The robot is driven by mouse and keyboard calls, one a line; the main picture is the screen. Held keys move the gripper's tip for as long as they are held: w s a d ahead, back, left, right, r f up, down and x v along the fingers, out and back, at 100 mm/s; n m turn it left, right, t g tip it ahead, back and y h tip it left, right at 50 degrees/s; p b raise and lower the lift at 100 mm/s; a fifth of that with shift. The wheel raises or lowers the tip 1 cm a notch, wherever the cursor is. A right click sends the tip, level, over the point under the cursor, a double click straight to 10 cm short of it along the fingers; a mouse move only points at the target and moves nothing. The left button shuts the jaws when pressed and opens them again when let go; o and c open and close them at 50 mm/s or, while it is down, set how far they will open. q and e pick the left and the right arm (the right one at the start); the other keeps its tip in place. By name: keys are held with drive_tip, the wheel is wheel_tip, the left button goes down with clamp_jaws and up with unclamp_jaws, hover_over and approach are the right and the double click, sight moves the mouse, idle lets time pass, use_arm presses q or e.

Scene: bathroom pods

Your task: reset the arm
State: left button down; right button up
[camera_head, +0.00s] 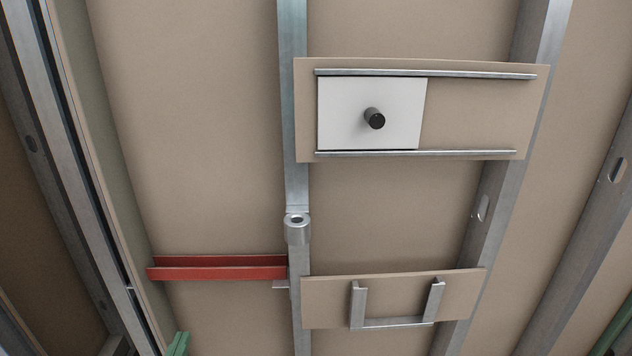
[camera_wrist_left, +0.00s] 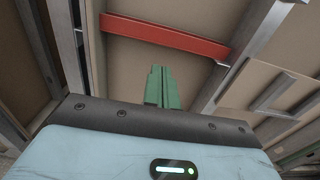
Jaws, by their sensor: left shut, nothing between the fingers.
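My left gripper (camera_head: 178,345) shows only as green fingertips at the bottom left of the head view. In the left wrist view its two green fingers (camera_wrist_left: 161,88) stand side by side, shut with nothing between them. They are in front of the wall and appear apart from it. My right gripper cannot be made out.
A red channel (camera_head: 218,268) crosses the wall above my left fingers. A metal ring holder (camera_head: 297,229) sits on the middle stud. A white sliding panel with a black knob (camera_head: 372,113) is at upper right, a U-shaped metal bracket (camera_head: 395,322) below. A green strip (camera_head: 614,332) shows lower right.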

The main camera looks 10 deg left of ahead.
use_arm(q)
drive_tip(key=s+d+f+n+g+h+p, duration=0.1)
drive_tip(key=s+d+f+n+g+h, duration=0.15)
drive_tip(key=s+f+n, duration=0.45)
drive_tip(key=s+d+f+n+g+h, duration=0.1)
drive_tip(key=s+d+f+n+g, duration=0.25)
drive_tip(key=f+n, duration=0.6)
drive_tip(key=s+d+f+n+g+h+p, duration=0.1)
drive_tip(key=s+d+f+n+g+h, duration=0.1)
drive_tip(key=s+f+n, duration=0.7)
drive_tip(key=s+d+n, duration=0.1)
drive_tip(key=s+n, duration=0.1)
drive_tip(key=n, duration=0.4)
drive_tip(key=shift+s+d+f+g, duration=0.25)
drive_tip(key=shift+d+g, duration=0.1)
drive_tip(key=shift+g, duration=0.05)
use_arm(e)
drive_tip(key=w+r, duration=0.2)
drive_tip(key=shift+d+r+t, duration=0.15)
drive_tip(key=shift+r+t, duration=0.15)
use_arm(q)
drive_tip(key=shift+d+h, duration=0.1)
drive_tip(key=shift+h, duration=0.15)
use_arm(e)
drive_tip(key=shift+s+d, duration=0.1)
